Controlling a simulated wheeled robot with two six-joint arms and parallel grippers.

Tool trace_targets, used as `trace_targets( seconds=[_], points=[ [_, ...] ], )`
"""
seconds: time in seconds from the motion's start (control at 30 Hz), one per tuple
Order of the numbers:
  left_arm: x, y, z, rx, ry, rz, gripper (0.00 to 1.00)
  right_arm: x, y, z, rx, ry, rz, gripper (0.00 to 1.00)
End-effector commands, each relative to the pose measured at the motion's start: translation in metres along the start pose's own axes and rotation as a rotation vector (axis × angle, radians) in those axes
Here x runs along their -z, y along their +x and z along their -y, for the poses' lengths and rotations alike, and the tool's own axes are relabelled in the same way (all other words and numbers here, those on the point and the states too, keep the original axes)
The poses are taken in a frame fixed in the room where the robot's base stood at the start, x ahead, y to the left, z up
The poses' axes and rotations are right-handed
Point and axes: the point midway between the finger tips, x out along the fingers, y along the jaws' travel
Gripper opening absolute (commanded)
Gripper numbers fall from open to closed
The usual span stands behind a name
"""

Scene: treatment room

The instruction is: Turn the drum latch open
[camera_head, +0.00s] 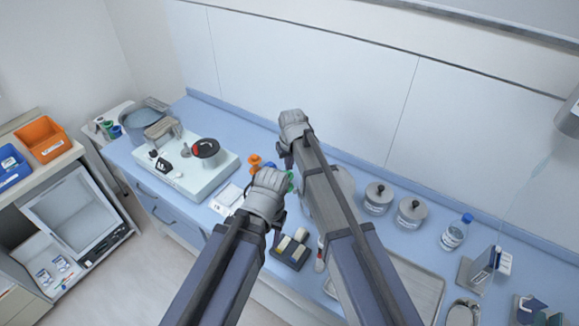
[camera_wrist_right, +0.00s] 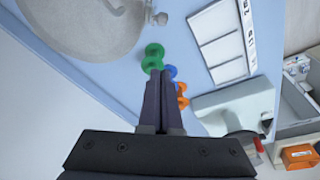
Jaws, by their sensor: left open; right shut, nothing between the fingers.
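A round grey metal drum (camera_wrist_right: 75,25) fills the upper left of the right wrist view, with a small metal fitting (camera_wrist_right: 157,18) at its rim that may be the latch. In the head view the drum (camera_head: 345,180) is mostly hidden behind my right arm. My right gripper (camera_head: 286,160) is shut and empty over the counter. In the right wrist view its fingers (camera_wrist_right: 163,76) end close to a green spool-shaped piece, apart from the drum in the picture. My left gripper (camera_head: 277,216) is open, below the right one and left of the drum; its fingertips are hard to see.
Green (camera_wrist_right: 152,58), blue and orange (camera_head: 255,162) spool-shaped pieces stand near the grippers. A white device (camera_head: 195,182) with a black dial (camera_head: 205,148) is at left. Lidded canisters (camera_head: 378,197), a bottle (camera_head: 455,232) and a metal tray (camera_head: 425,290) are at right. The wall borders the counter.

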Motion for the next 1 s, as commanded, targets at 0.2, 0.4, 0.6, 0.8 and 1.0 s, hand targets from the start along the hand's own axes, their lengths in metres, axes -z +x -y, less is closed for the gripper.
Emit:
trace_targets(
  seconds=[0.2,0.4,0.6,0.8,1.0],
  points=[
    [0.002,0.039,-0.004,0.002,0.008,0.0,0.5,-0.001,0.041,0.0,0.0,0.0,0.0,0.0],
    [0.003,0.056,-0.005,0.002,0.013,0.0,0.5,-0.027,0.051,0.0,0.0,0.001,0.0,0.0],
    [0.003,0.06,-0.005,0.003,0.015,0.0,0.5,-0.04,0.053,0.0,0.0,0.001,0.0,0.0],
    [0.003,0.059,-0.005,0.003,0.014,0.0,0.5,-0.039,0.052,0.0,0.0,0.0,0.0,0.0],
    [0.003,0.06,-0.005,0.003,0.014,0.0,0.5,-0.04,0.052,0.0,-0.001,0.0,-0.008,0.0]
  ],
)
